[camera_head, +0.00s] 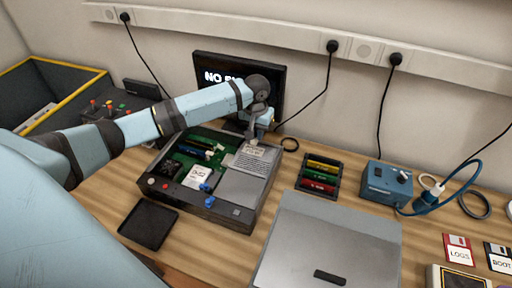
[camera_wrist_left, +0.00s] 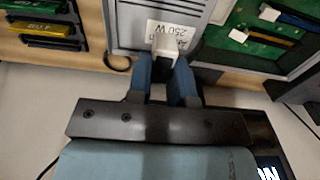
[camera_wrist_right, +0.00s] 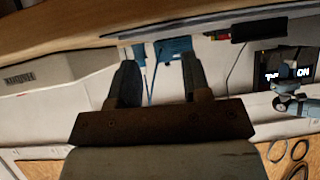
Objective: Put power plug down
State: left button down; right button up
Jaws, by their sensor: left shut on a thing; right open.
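My left gripper (camera_head: 258,132) reaches over the back right of the open computer case (camera_head: 228,214). In the left wrist view its blue fingers (camera_wrist_left: 168,68) are shut on a small pale plug (camera_wrist_left: 164,44). The plug is in front of the grey power supply (camera_wrist_left: 125,28) and its white 250 W label (camera_wrist_left: 170,36). I cannot tell whether the plug touches the power supply. My right gripper (camera_wrist_right: 157,75) is open and empty in the right wrist view; it is outside the head view.
A black ring of cable (camera_head: 290,144) lies behind the case, by the monitor (camera_head: 215,75). A rack of coloured modules (camera_head: 319,173), a grey laptop-like panel (camera_head: 330,240) and a blue box (camera_head: 388,180) stand to the right. A black tray (camera_head: 148,224) lies front left.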

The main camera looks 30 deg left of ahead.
aim_at(256, 156)
pick_arm(q)
notch_tip(256, 156, down, 7)
jog(key=shift+a+f, duration=0.1)
jog(key=shift+f, duration=0.05)
pick_arm(e)
jog(key=shift+d, duration=0.15)
pick_arm(q)
jog(key=shift+f, duration=0.55)
pick_arm(e)
jog(key=shift+r, duration=0.25)
pick_arm(q)
jog(key=c, duration=1)
grip_release()
jog(key=shift+c, duration=0.2)
pick_arm(e)
jog(key=shift+f, duration=0.1)
pick_arm(q)
jog(key=shift+r, duration=0.3)
pick_arm(e)
jog(key=shift+f, duration=0.15)
pick_arm(q)
notch_tip(256, 156, up, 13)
jog(key=shift+f, duration=0.15)
jog(key=shift+f, duration=0.1)
